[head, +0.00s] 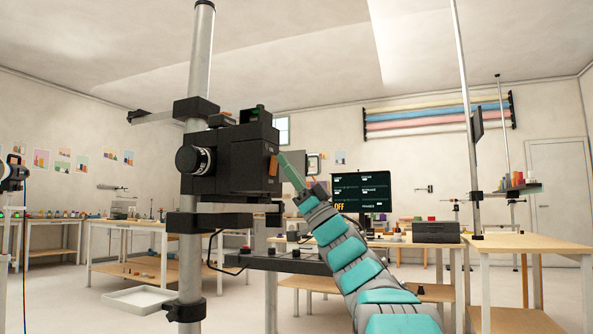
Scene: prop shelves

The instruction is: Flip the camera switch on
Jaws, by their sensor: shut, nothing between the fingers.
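The black camera (228,160), with its lens facing left, is mounted on a grey vertical pole (198,80). A small orange part (273,166) sits on its right side; it looks like the switch, but its position is hard to read. My gripper (283,160) is at the end of my teal and grey arm, just right of the camera. It is shut and empty, with its tip close to the orange part; I cannot tell whether they touch. A dark screen (361,192) behind my arm shows "OFF" in orange letters.
A dark bracket (210,222) juts from the pole below the camera. A black panel with knobs (290,262) lies below, behind the pole.

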